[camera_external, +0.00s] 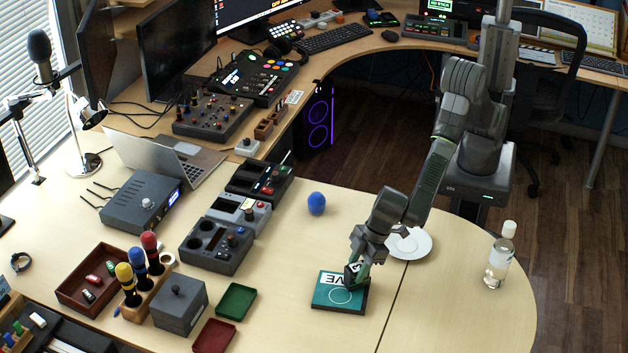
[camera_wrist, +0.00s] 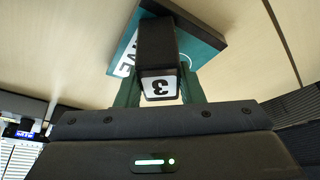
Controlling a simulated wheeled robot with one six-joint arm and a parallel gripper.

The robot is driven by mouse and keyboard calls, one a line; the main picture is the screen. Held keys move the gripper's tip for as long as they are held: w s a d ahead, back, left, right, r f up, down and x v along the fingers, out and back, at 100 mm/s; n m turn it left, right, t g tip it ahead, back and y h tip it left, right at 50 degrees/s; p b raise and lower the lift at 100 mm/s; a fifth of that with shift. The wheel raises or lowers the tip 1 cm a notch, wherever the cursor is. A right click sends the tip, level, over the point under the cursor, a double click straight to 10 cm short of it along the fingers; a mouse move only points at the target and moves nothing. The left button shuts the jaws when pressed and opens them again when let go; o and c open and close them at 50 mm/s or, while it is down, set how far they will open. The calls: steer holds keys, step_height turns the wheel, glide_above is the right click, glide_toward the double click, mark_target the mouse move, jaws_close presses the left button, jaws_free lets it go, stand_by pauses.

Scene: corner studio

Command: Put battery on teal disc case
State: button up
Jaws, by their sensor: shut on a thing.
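The teal disc case (camera_external: 322,302) lies flat on the table, with a white label and a circle on its top. My gripper (camera_external: 357,274) is over its back right part, pointing down. The battery is over the teal disc case (camera_wrist: 202,38) in both views. I cannot tell whether its underside touches the case. In the external view the battery (camera_external: 352,270) is partly hidden by the fingers.
A white plate (camera_external: 420,248) lies just behind my gripper. A clear bottle (camera_external: 499,258) stands at the right. A green tray (camera_external: 236,301), a red tray (camera_external: 214,337) and a grey box (camera_external: 179,308) are to the left. A blue ball-like object (camera_external: 317,204) is farther back.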

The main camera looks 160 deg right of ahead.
steer(key=o, duration=1.2)
steer(key=shift+a+r, duration=0.1)
steer(key=shift+r, duration=0.4)
steer(key=v, duration=1.1)
steer(key=shift+s+r, duration=0.1)
